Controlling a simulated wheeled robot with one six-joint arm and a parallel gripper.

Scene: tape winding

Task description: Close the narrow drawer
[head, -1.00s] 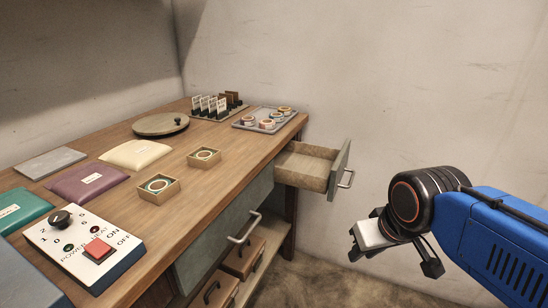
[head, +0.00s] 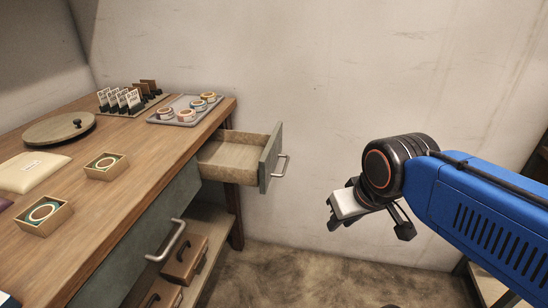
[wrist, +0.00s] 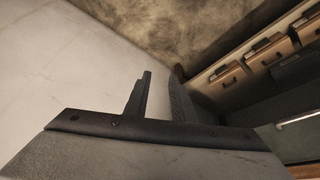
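The narrow drawer (head: 268,160) is pulled out at the far right end of the workbench. Its grey-green front carries a metal bar handle, and the part of its wooden inside that shows is empty. My gripper (head: 375,215) hangs in free air to the right of the drawer, clear of its handle. Its two fingers are apart with nothing between them. The wrist view also shows the fingers of my gripper (wrist: 158,98) apart and empty, with wall and floor beyond; the narrow drawer is not clearly seen there.
A wider drawer front (head: 150,235) with a bar handle looks shut. Brown cases (head: 183,258) stand on the shelf below. The benchtop holds a tray (head: 187,115) of tape rolls, a round turntable (head: 58,130) and small boxes. Floor between bench and arm is clear.

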